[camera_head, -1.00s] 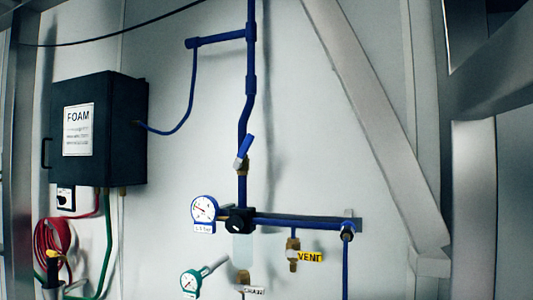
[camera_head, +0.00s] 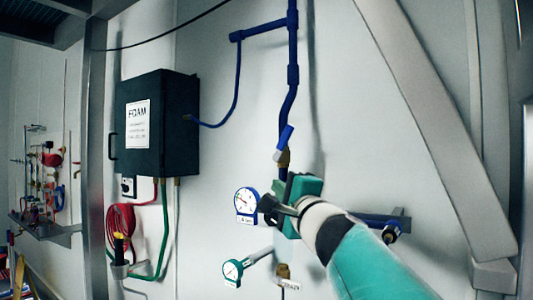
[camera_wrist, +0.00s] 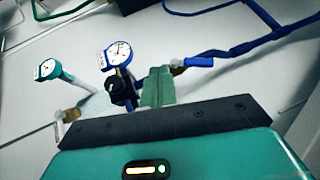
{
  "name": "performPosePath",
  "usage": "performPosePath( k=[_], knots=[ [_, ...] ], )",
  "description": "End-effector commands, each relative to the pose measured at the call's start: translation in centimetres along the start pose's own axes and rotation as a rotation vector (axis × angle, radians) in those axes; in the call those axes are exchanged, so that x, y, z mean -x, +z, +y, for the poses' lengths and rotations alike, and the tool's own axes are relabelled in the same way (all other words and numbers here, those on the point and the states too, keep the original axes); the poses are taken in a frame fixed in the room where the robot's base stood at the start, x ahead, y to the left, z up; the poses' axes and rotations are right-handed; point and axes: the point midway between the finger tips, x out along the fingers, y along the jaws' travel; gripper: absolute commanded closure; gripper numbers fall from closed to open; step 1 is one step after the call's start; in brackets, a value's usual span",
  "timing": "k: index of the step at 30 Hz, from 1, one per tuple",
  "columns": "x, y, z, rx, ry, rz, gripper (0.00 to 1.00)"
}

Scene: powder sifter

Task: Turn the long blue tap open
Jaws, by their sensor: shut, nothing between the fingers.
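The long blue tap handle (camera_head: 286,137) sits on a brass valve body (camera_head: 283,158) on the blue vertical pipe in the head view, tilted up and to the right. In the wrist view the blue handle (camera_wrist: 199,62) lies just right of my gripper (camera_wrist: 157,76). In the head view my green gripper (camera_head: 297,190) is just below the valve, in front of the pipe junction. It is shut and empty. It appears apart from the handle; the exact depth gap is hard to tell. My arm hides part of the horizontal pipe.
A blue-rimmed gauge (camera_head: 247,202) and black knob (camera_wrist: 121,92) are close beside my gripper. A green gauge (camera_head: 233,271) is lower left. The dark FOAM box (camera_head: 175,124) hangs on the left. A diagonal beam (camera_head: 440,140) crosses the right.

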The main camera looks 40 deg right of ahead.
Motion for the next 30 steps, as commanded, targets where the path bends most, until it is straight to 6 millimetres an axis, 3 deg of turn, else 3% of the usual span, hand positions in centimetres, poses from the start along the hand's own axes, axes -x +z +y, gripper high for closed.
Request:
performPosePath(
  k=[1,3,7,14,30],
  knots=[
    [0.0,-2.4,-1.5,-0.049,-0.041,0.062,1.0],
    [0.2,-5.0,-3.2,-0.113,-0.092,0.129,1.0],
    [0.7,-7.9,-5.2,-0.185,-0.151,0.2,1.0],
    [-0.5,-8.9,-5.7,-0.204,-0.162,0.212,1.0],
    [-9.2,-10.9,-6.8,-0.201,-0.161,0.21,1.0]
  ],
)
